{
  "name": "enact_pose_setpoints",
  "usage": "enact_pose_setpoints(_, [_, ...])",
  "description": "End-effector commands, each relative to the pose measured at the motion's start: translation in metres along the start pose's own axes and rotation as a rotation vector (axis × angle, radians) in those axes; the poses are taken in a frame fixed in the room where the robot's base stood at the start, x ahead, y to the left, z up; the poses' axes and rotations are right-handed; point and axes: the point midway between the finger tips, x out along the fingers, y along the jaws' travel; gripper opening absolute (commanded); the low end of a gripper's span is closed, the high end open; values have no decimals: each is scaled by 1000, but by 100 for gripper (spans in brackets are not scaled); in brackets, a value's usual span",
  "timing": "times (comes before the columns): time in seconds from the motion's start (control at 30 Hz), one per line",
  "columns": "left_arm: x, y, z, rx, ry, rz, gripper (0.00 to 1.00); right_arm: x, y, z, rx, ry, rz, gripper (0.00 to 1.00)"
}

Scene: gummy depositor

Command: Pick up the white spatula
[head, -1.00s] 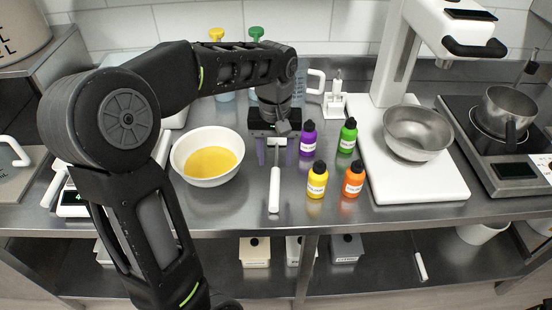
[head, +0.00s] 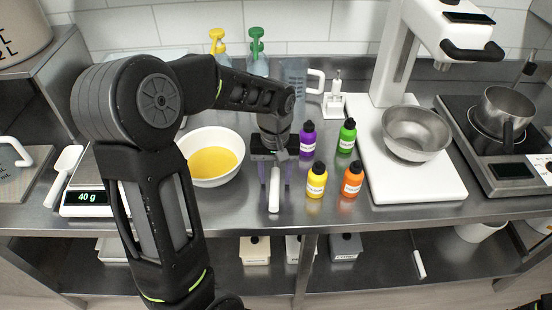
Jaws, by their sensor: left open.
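The white spatula (head: 274,193) lies on the steel counter, its handle pointing toward the front edge. Its far end is hidden under my left gripper (head: 274,177). My left gripper is open and points down, one finger on each side of the spatula's handle, with no visible grip on it. Whether the fingertips touch the counter cannot be told. My right gripper is not in view.
A white bowl of yellow liquid (head: 213,158) stands close left of the gripper. Purple (head: 307,139), green (head: 347,137), yellow (head: 316,181) and orange (head: 352,180) bottles stand close right. A scale (head: 84,198) is at left, a metal bowl (head: 415,133) at right.

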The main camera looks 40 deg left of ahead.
Motion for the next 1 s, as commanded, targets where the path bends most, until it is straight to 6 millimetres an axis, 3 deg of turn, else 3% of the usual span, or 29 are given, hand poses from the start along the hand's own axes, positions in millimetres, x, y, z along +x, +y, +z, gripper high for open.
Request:
enact_pose_setpoints(0.67, [6, 0, 0, 0, 1, 0, 47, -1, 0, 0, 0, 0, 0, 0])
enact_pose_setpoints(1.0, [6, 0, 0, 0, 1, 0, 20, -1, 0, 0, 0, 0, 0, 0])
